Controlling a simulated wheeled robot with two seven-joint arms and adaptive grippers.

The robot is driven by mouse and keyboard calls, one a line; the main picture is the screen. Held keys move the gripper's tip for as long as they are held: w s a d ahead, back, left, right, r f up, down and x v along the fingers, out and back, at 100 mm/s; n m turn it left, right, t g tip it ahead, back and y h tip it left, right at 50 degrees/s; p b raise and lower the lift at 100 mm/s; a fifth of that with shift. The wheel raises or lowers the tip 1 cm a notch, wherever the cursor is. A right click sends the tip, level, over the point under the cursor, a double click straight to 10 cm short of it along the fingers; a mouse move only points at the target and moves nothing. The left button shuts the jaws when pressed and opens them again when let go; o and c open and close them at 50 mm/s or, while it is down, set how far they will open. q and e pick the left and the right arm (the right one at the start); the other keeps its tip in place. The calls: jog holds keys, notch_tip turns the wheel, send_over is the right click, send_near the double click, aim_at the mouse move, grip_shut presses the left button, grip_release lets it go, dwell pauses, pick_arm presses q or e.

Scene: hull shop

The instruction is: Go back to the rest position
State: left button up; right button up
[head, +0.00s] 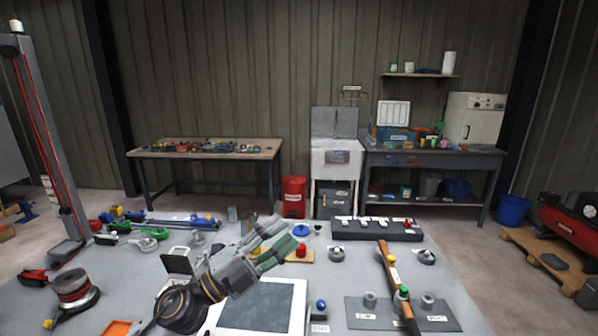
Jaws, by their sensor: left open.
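My left gripper (281,238) comes in from the lower left over the grey worktable (450,275). Its fingers point up and to the right, with green on them, and they are open. I see nothing held between them. My right gripper is not in view.
A black rack (345,230) stands at the back edge. The table's right side has bare patches.

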pick_arm(q)
jog(key=w+a+f+n+t+y, duration=0.2)
jog(key=a+f+n+t+y, duration=0.25)
jog(key=a+n+y, duration=0.45)
jog(key=w+a+f+n+t+y, duration=0.35)
jog(key=f+n+y, duration=0.25)
jog(key=n+y, duration=0.3)
jog(key=s+a+f+n+g+y, duration=0.1)
jog(key=s+a+f+n+g, duration=0.2)
jog(key=f, duration=0.4)
jog(key=s+a+f+n+g+y, duration=0.1)
jog(key=s+a+f+n+g, duration=0.25)
jog(key=f, duration=0.35)
jog(key=s+d+f+n+g+h, duration=0.1)
jog(key=s+f+g, duration=0.4)
jog(key=s+f, duration=0.3)
jog(key=s+f+n+g, duration=0.1)
jog(key=s+f+g, duration=0.4)
jog(key=s, duration=0.5)
jog(key=s+a+f+g, duration=0.1)
jog(key=s+f, duration=0.2)
jog(key=f, duration=3.1)
jog(key=s+a+f, duration=0.3)
jog(key=s+f, duration=0.6)
jog(key=s, duration=0.1)
jog(key=s+a+f+m+g, duration=0.1)
jog(key=s+a+f, duration=0.2)
jog(key=s+f, duration=0.7)
jog(key=shift+s+f, duration=0.15)
jog(key=shift+s, duration=0.5)
